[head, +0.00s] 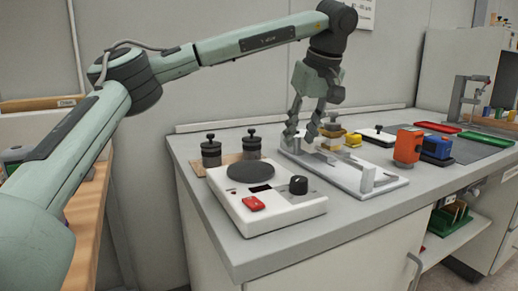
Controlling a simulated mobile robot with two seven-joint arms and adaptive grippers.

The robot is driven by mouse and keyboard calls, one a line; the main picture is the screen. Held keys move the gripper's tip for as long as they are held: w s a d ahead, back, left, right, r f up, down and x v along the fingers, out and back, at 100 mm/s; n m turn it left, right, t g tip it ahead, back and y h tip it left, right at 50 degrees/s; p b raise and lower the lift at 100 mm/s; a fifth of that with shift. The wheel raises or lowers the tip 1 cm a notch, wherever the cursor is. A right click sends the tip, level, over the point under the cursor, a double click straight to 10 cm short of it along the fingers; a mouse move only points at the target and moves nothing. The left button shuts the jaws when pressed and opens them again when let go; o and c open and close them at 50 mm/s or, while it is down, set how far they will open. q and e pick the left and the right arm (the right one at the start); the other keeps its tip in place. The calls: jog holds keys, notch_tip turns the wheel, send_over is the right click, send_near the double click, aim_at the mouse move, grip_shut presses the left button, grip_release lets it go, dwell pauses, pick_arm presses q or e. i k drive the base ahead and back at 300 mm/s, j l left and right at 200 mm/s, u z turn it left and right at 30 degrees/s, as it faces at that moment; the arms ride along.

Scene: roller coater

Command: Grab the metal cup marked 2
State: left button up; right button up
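My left gripper (300,136) points down over the white coater plate (345,174) on the counter. Its two fingers are apart, and I see nothing held between them. Two dark grey metal cylinders with black knobs stand on a wooden board behind the hotplate-like device, one at left (211,153) and one at right (252,145). Small brass-coloured pieces (333,131) stand just right of the gripper. No mark 2 is legible on anything, so I cannot tell which is the cup. My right gripper is not in view.
A white device (265,215) with a dark round plate, red switch and black knob stands at the front left. Green (486,138) and red (437,127) trays lie behind. The counter's front edge is clear.

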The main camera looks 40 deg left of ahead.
aim_at(250, 151)
jog(key=i+l+u, duration=0.2)
jog(key=l, duration=0.3)
jog(key=l+u, duration=0.2)
jog(key=l, duration=0.25)
jog(key=i+l+u, duration=0.25)
jog(key=l+u, duration=0.25)
jog(key=l, duration=0.15)
jog(key=i+l+u, duration=0.7)
jog(key=i+j, duration=0.05)
jog(key=j, duration=0.05)
